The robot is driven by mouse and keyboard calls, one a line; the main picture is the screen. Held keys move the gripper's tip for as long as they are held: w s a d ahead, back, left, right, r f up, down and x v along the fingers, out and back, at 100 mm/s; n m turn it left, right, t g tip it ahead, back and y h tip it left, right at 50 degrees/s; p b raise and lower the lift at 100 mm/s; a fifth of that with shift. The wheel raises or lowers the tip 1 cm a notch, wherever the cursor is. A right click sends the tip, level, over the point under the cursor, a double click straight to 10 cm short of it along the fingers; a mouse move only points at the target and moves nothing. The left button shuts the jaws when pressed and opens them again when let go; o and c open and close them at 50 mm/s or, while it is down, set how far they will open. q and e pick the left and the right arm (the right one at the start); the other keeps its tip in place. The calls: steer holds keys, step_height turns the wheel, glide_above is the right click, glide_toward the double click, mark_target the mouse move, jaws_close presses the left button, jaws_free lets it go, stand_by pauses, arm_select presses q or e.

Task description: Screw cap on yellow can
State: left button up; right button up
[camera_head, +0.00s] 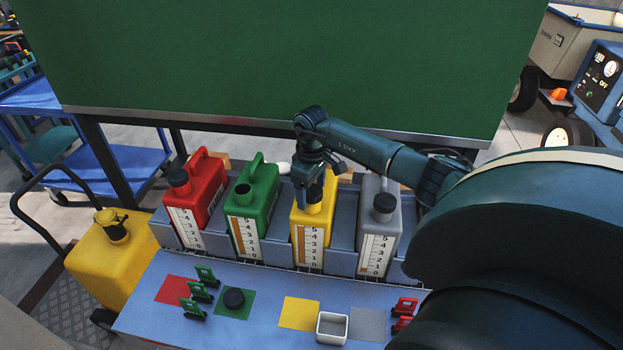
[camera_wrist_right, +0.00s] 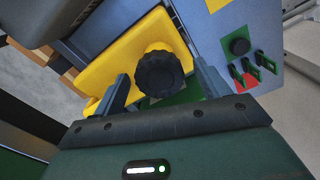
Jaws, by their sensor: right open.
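The yellow can (camera_head: 323,240) stands in the blue-grey rack, between the green and grey cans. Its black cap (camera_wrist_right: 160,74) sits at its neck in the right wrist view. I cannot tell how tight the cap is. My right gripper (camera_head: 309,194) is above the yellow can, pointing down, and mostly hides its top in the head view. In the wrist view its two fingers (camera_wrist_right: 163,88) are open on either side of the cap, with visible gaps. My left gripper is not in view.
The red can (camera_head: 206,190) and grey can (camera_head: 370,215) have black caps; the green can (camera_head: 262,192) has an open neck. A loose black cap (camera_head: 234,298) lies on the green square. The yellow square (camera_head: 299,313) is bare. A white tray (camera_head: 332,328) and small clips stand nearby.

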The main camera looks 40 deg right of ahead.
steer(key=n, duration=0.8)
steer(key=n+b, duration=0.1)
steer(key=n, duration=0.3)
steer(key=shift+n, duration=0.4)
steer(key=n+b, duration=0.1)
steer(key=n, duration=0.3)
steer(key=shift+n, duration=0.3)
steer(key=n, duration=0.4)
steer(key=shift+n+b, duration=0.35)
steer(key=shift+n, duration=0.05)
steer(key=n, duration=0.3)
steer(key=shift+b, duration=0.3)
steer(key=n+b, duration=0.1)
steer(key=n, duration=0.5)
steer(key=shift+c, duration=0.3)
